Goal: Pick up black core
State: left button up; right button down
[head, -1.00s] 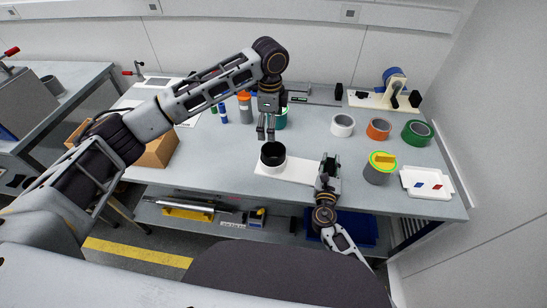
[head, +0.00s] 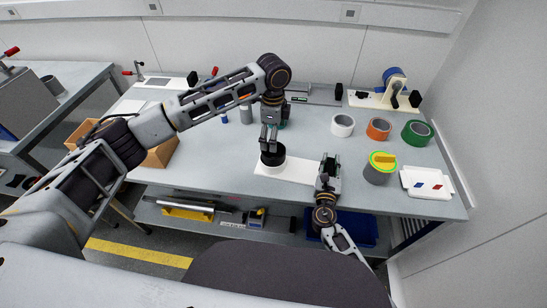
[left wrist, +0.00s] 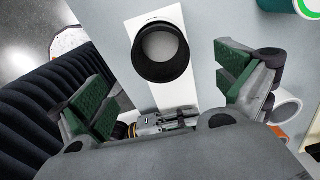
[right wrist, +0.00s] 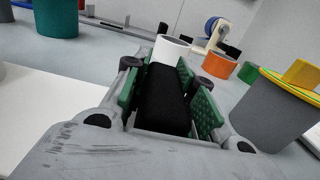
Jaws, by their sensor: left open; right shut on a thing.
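The left wrist view shows the black core (left wrist: 160,75) from above, with a pale opening. My left gripper (head: 268,149) is open and points down over it; its fingertips overlap the rim in the head view. In the left wrist view the green-padded fingers (left wrist: 163,82) are spread on either side of the core. My right gripper (head: 329,160) is shut on a black thing (right wrist: 163,100), low at the table front, right of the mat.
White (head: 342,125), orange (head: 379,129) and green (head: 417,133) rolls stand at the right. A grey cylinder (head: 377,176) with a yellow-topped lid and a white tray (head: 411,187) are nearer the front. A tape dispenser (head: 394,80) stands behind.

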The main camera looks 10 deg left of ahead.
pick_arm(q)
jog(key=shift+f, duration=1.25)
pick_arm(e)
jog(key=shift+f, duration=0.2)
pick_arm(q)
jog(key=shift+f, duration=2.6)
jog(key=c, duration=1.1)
jog(key=shift+r, duration=0.15)
notch_tip(320, 180, up, 7)
jog(key=s, duration=1.8)
